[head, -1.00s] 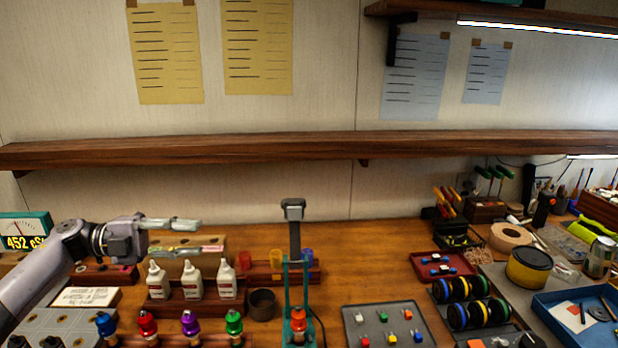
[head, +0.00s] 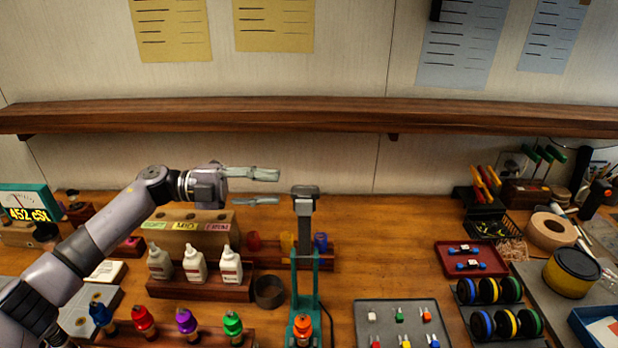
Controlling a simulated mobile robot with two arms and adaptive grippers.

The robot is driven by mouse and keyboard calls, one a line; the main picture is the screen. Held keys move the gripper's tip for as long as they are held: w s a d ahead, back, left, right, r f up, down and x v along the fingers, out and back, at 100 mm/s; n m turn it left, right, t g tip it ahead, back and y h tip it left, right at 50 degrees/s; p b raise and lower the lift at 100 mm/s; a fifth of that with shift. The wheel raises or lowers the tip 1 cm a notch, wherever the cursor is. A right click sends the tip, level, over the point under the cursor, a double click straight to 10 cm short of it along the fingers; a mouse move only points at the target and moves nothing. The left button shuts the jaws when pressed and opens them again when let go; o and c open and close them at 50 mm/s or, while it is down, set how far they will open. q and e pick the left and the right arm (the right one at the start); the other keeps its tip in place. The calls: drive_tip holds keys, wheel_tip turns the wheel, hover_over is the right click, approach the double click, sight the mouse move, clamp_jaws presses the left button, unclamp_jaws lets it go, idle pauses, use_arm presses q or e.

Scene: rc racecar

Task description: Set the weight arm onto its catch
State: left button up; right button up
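The weight arm (head: 305,228) stands upright on the teal stand (head: 293,285), with a dark grey block (head: 304,191) at its top. An orange part (head: 303,326) sits low in the stand. I cannot make out the catch. My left gripper (head: 278,188) comes in from the left and points right, just left of the grey block. Its two fingers are apart, one above the other, with nothing visible between them. A small gap seems to show between the fingertips and the block; the depth is hard to judge. My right gripper is not in view.
A rack with white bottles (head: 194,264) and a dark ring (head: 269,291) stand left of the stand. Colored bottles (head: 187,323) line the front. A grey tray (head: 400,310) with small parts lies to the right. A wooden shelf (head: 330,114) crosses above.

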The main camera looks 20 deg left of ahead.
sight(305, 223)
use_arm(q)
drive_tip(key=p+x, duration=0.2)
drive_tip(key=x, duration=0.5)
drive_tip(key=shift+w+d+p, duration=0.15)
drive_tip(key=shift+d+p, duration=0.15)
drive_tip(key=shift+d, duration=0.05)
drive_tip(key=shift+w+d+f, duration=0.1)
drive_tip(key=shift+w+d, duration=0.05)
drive_tip(key=shift+d, duration=0.3)
drive_tip(key=shift+c, duration=0.6)
clamp_jaws()
